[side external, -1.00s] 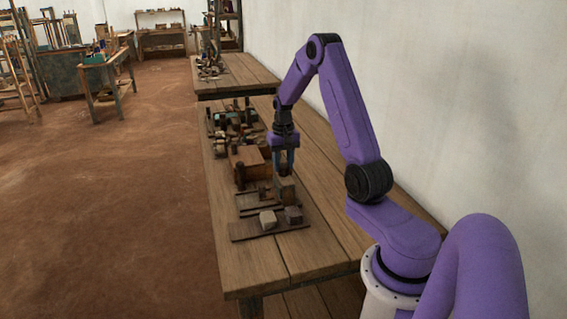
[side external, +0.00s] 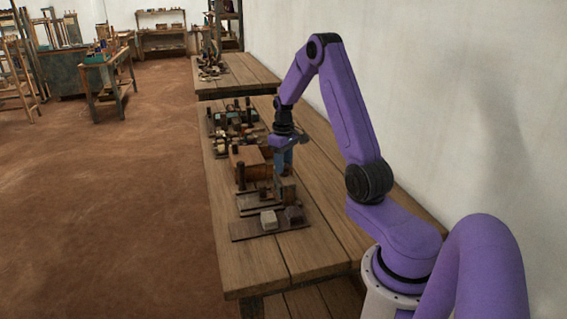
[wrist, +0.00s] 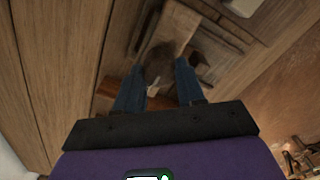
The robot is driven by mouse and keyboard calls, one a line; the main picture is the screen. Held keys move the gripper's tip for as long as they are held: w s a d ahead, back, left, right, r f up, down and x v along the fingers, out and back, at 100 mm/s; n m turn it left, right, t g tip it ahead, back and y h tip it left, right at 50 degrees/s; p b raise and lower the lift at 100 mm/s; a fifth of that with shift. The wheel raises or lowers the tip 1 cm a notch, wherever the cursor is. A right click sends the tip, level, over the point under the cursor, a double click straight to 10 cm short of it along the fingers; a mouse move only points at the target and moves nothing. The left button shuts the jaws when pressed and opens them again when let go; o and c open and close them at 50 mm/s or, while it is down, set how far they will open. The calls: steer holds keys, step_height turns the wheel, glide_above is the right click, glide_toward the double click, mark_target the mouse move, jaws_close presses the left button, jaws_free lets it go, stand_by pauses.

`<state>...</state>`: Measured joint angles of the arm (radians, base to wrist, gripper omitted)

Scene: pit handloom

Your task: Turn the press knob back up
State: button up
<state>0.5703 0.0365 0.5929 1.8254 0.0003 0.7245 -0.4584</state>
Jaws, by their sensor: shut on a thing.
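My gripper (side external: 283,168) points straight down over the small press (side external: 286,190) on the wooden workbench. In the wrist view its two blue fingers (wrist: 160,72) are shut on a dark brown rounded knob (wrist: 158,60). A small pale strip shows just below the knob, between the fingers. In the side view the fingers hide the knob, and they look nearly edge-on. The press body is a small brown block, upright on dark boards. I cannot tell how high the knob sits on its screw.
A wooden box (side external: 247,158) stands beside the gripper, with a dark upright peg (side external: 240,177) in front. Several small tools crowd the bench behind. The near bench end is clear.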

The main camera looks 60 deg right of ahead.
stand_by(0.3)
steer(key=o, duration=1)
steer(key=shift+o, duration=0.2)
steer(key=shift+r, duration=0.15)
step_height(320, 180, up, 17)
steer(key=shift+r, duration=0.1)
